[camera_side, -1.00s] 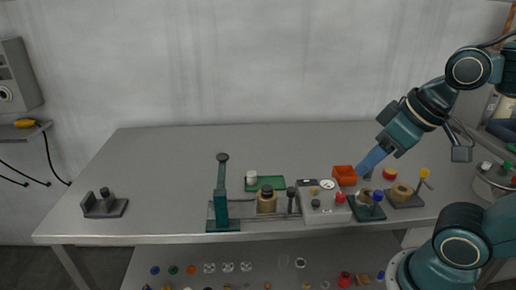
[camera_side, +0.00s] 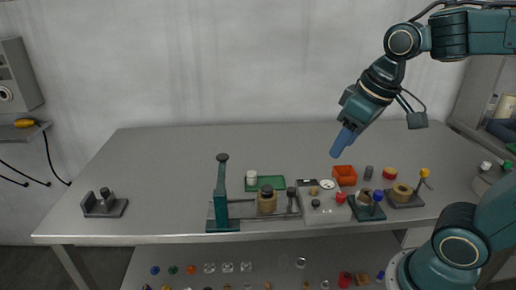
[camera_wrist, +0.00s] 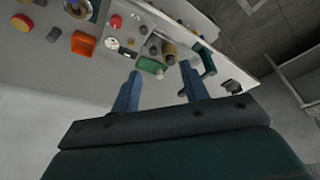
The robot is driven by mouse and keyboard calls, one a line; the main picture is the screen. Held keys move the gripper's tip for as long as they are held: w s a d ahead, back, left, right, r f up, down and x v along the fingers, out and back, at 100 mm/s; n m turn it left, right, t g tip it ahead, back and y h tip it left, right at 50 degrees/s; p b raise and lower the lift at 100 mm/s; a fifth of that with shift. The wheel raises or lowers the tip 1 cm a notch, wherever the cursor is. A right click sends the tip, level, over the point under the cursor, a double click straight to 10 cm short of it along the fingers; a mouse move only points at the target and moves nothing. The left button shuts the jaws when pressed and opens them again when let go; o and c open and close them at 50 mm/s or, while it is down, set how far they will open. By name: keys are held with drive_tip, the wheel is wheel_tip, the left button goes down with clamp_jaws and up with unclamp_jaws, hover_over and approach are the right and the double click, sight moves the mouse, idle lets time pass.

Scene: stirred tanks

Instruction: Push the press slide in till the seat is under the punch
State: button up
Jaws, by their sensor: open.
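The press is a teal upright column (camera_side: 221,190) with a dark round knob on top and a teal base, left of the table's middle. Its slide rails (camera_side: 246,217) run right from the base. A brass-coloured round body with a dark top (camera_side: 267,201) sits on the slide, clearly right of the column. A dark upright post (camera_side: 291,199) stands at the slide's right end. The press (camera_wrist: 205,60) also shows in the wrist view, near the right finger. My gripper (camera_side: 337,153) is open and empty, in the air to the right of and above the press.
A green tray (camera_side: 275,182) with a white cup lies behind the slide. A grey control box (camera_side: 318,212) with a red button adjoins the slide's right end. An orange bin (camera_side: 345,175) and several fixtures stand further right. The table's back and left are largely clear.

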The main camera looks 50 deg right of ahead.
drive_tip(key=w+d+f+g, duration=0.2)
drive_tip(key=w, duration=0.5)
drive_tip(key=g, duration=0.2)
hover_over(291, 189)
wheel_tip(291, 189, down, 5)
wheel_tip(291, 189, down, 14)
drive_tip(key=shift+r, duration=0.15)
idle(0.4)
drive_tip(key=shift+c, duration=0.3)
clamp_jaws()
